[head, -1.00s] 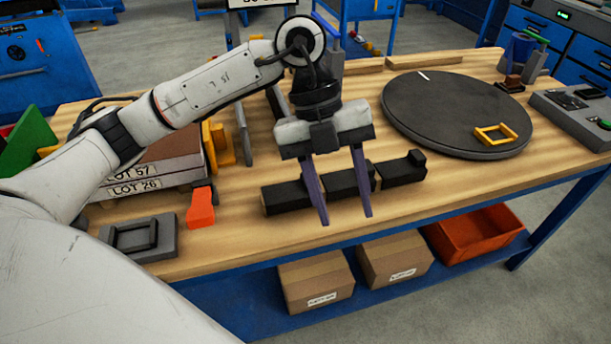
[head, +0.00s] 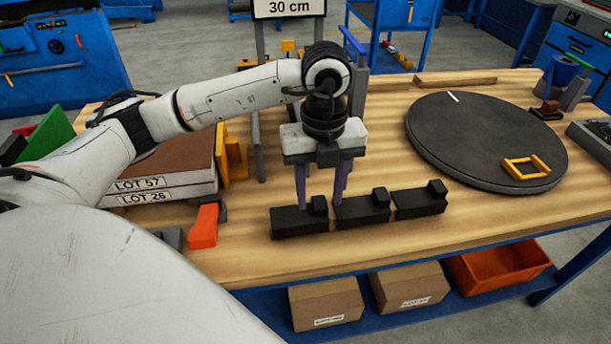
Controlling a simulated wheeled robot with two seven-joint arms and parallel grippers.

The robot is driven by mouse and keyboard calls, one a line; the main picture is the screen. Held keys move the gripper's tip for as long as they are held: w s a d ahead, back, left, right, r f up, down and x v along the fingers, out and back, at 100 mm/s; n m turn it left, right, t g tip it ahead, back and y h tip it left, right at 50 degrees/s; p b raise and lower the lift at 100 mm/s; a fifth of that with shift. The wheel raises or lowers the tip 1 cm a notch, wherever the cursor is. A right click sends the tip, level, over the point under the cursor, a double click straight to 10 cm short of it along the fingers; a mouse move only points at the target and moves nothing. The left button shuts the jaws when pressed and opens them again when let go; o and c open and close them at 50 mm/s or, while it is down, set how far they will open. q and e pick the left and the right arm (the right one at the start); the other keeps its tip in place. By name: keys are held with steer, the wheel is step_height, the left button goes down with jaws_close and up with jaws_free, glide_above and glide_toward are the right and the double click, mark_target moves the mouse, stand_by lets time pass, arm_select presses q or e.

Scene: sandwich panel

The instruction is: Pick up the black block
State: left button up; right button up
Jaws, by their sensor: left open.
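Three black blocks lie in a row near the front edge of the wooden bench: a left one (head: 298,224), a middle one (head: 362,211) and a right one (head: 420,204). Each has a flat long body with a raised part at its right end. My left gripper (head: 321,204) points down with its purple fingers apart. One fingertip is at the top of the left block, the other near the gap between the left and middle blocks. I see nothing between the fingers, and cannot tell whether they touch a block. My right gripper is out of view.
A dark round turntable (head: 470,150) with a yellow frame (head: 526,168) on it stands at right. Stacked panels labelled LOT 57 and LOT 26 (head: 142,190) and an orange piece (head: 204,228) are at left. Bare bench lies in front of the blocks.

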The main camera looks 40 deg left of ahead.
arm_select(q)
steer(key=shift+f, duration=0.6)
jaws_close()
